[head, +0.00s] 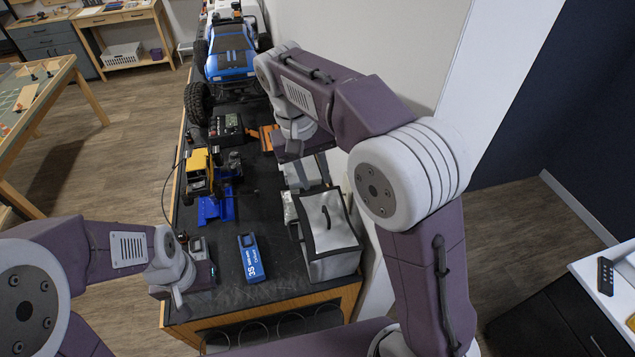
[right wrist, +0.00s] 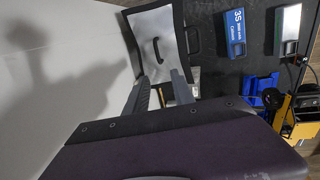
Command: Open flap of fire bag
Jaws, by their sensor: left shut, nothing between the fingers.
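The fire bag (head: 332,262) is a silver-grey box-shaped bag with black edging, at the right front of the dark bench. Its top flap (head: 325,217) lies closed and has a black handle loop. The flap also shows in the right wrist view (right wrist: 160,38), beyond my fingers. My right gripper (right wrist: 160,90) is open and empty, with its fingers pointing toward the bag; in the head view its fingers are mostly hidden behind my wrist. My left gripper (head: 207,275) is shut and empty, low at the bench's front left, away from the bag.
A blue 3S battery (head: 250,257) lies left of the bag, with a small grey device (head: 197,246) beyond my left gripper. A yellow-and-black machine (head: 198,172), a blue stand (head: 215,208) and a blue crawler (head: 230,52) stand farther back. A wall borders the bench's right side.

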